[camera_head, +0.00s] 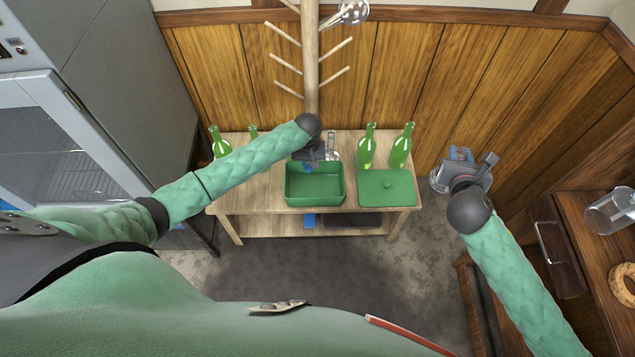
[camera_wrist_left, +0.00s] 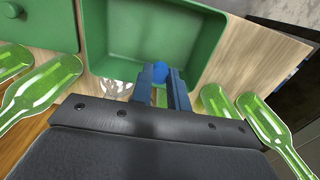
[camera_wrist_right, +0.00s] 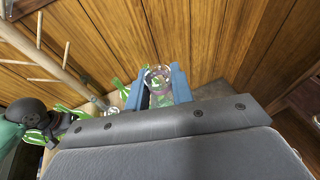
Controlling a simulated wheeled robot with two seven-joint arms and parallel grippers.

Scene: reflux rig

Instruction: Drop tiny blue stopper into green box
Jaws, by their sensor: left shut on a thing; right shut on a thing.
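The tiny blue stopper (camera_wrist_left: 161,69) is between the blue fingers of my left gripper (camera_wrist_left: 164,78), which is shut on it. In the head view the stopper (camera_head: 308,168) shows just under my left gripper (camera_head: 309,160), over the back part of the open green box (camera_head: 315,197). The left wrist view shows the green box (camera_wrist_left: 205,20) beyond the fingertips, its visible inside empty. My right gripper (camera_wrist_right: 160,80) is shut on a clear glass vessel (camera_wrist_right: 158,77), held out to the right of the table. In the head view this glass vessel (camera_head: 440,178) is partly behind the gripper.
The green lid (camera_head: 387,188) lies right of the box on the wooden table (camera_head: 350,203). Green bottles (camera_head: 367,147) and a small clear flask (camera_head: 333,148) stand behind. A wooden peg rack (camera_head: 311,60) rises at the back. A side table (camera_head: 590,235) is at right.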

